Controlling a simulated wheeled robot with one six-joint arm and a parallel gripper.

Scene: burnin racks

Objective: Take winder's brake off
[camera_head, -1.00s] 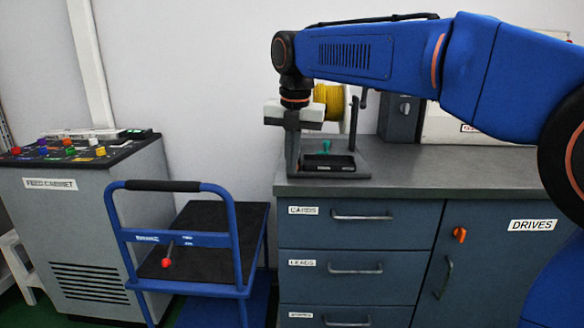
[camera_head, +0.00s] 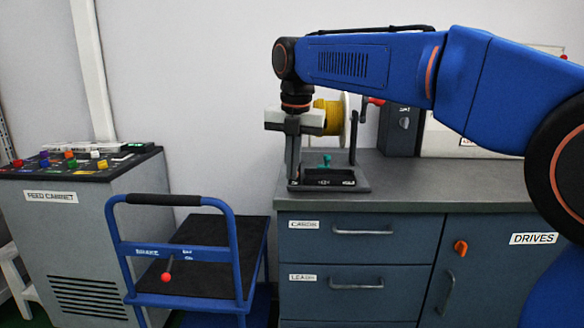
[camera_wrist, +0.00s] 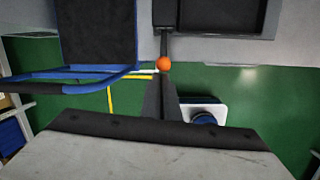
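The winder stands on the bench in the head view, with a yellow spool (camera_head: 329,117), a dark upright (camera_head: 354,137) and a base tray (camera_head: 320,179) carrying a small green knob (camera_head: 327,160). A red-ended handle (camera_head: 375,101) shows behind the spool. My gripper (camera_head: 293,178) points down at the winder's left side and hides part of it. In the wrist view its fingers (camera_wrist: 163,80) form one narrow wedge, apparently shut. An orange ball (camera_wrist: 164,63) sits just beyond the fingertips, near a dark bar from the winder's base (camera_wrist: 213,28). I cannot tell whether they touch, or which part is the brake.
A blue trolley (camera_head: 180,238) with a red-knobbed lever stands left of the bench (camera_head: 480,193). The feed cabinet (camera_head: 70,245) is farther left. A dark box (camera_head: 400,130) stands behind the winder. Bench top right of the winder is clear.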

